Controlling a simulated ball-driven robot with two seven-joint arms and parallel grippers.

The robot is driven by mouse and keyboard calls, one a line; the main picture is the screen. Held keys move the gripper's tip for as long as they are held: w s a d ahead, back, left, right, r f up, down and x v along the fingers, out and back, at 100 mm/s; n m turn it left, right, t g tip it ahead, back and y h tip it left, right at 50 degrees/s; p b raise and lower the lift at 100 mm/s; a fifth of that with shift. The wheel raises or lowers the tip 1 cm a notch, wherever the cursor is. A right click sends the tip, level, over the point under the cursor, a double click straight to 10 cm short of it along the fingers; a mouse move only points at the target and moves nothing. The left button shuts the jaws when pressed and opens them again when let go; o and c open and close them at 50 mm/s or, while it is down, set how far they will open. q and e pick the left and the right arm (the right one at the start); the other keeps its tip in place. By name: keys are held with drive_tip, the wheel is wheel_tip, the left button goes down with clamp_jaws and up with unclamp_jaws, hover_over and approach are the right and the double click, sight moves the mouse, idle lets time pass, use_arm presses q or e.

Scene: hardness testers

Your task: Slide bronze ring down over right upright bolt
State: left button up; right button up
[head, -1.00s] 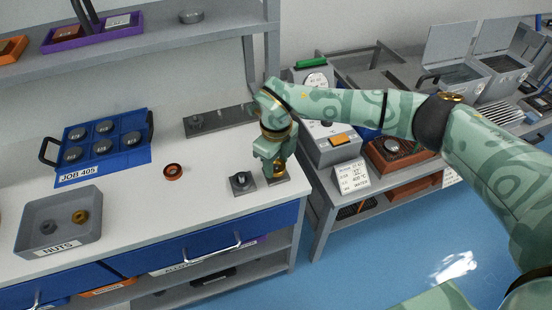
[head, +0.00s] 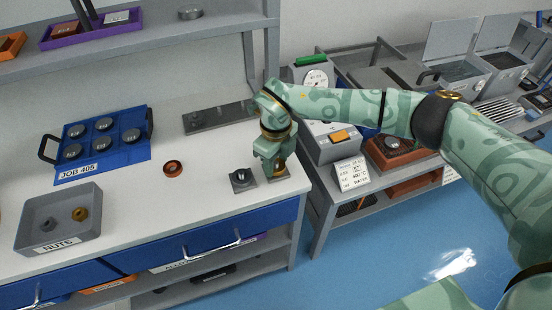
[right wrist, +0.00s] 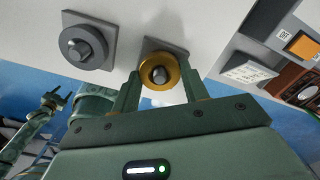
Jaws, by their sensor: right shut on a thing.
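My right gripper (head: 277,168) is shut on the bronze ring (right wrist: 146,71), which sits between its two fingertips (right wrist: 160,82). In the right wrist view the tip of the right upright bolt (right wrist: 159,74) shows inside the ring's hole, so the ring is around the bolt. The bolt's grey square plate (head: 276,181) stands near the bench's front right corner. I cannot tell whether the ring touches the plate. The left bolt (right wrist: 78,46) stands on its own plate (head: 243,181) with a dark grey ring around it. My left gripper (right wrist: 56,102) shows small at the left of the wrist view; its jaws are unclear.
An orange-brown ring (head: 173,168) lies alone on the white bench. A grey NUTS tray (head: 62,240) holds two nuts, and a blue JOB 405 tray (head: 100,165) holds several round pieces. A tester (head: 335,143) stands right of the arm.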

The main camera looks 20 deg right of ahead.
drive_tip(key=o, duration=1.2)
wheel_tip(320, 180, up, 16)
drive_tip(key=p, duration=0.4)
drive_tip(key=shift+r, duration=0.2)
